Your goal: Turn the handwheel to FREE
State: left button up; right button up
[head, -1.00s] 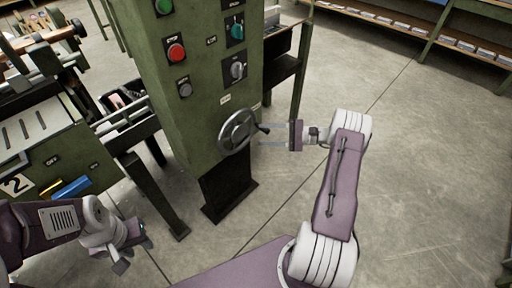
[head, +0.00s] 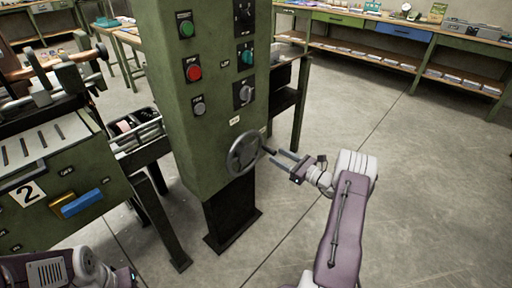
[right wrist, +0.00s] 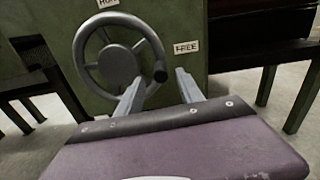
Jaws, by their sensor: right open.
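The grey handwheel (head: 244,152) is on the lower front of the green machine column, with a dark knob handle (head: 268,150) at its right side. In the right wrist view the wheel (right wrist: 78,62) shows three spokes, and its knob (right wrist: 160,75) lies between my fingertips in the picture. The FREE label (right wrist: 186,47) is right of the wheel; the RUN label (right wrist: 108,3) is above it. My right gripper (head: 277,157) is open, its fingers pointing at the knob; contact cannot be made out. My left gripper (head: 127,279) is mostly cut off at the lower edge.
The column (head: 205,150) carries a red button (head: 194,73), a green button (head: 185,29) and rotary switches above the wheel. A machine bed (head: 45,160) stands at left. Workbenches (head: 400,40) line the back. The floor right of the column is clear.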

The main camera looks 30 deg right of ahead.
aim_at(263, 146)
jog(key=b+x, duration=0.3)
jog(key=x, duration=0.6)
jog(key=shift+w, duration=0.25)
jog(key=shift+r, duration=0.1)
grip_shut()
pick_arm(q)
jog(key=f, duration=0.3)
jog(key=shift+w+a, duration=0.15)
jog(key=shift+a, duration=0.1)
pick_arm(e)
jog(key=shift+h, duration=0.3)
jog(key=shift+d+m, duration=0.2)
jog(key=shift+m, duration=0.1)
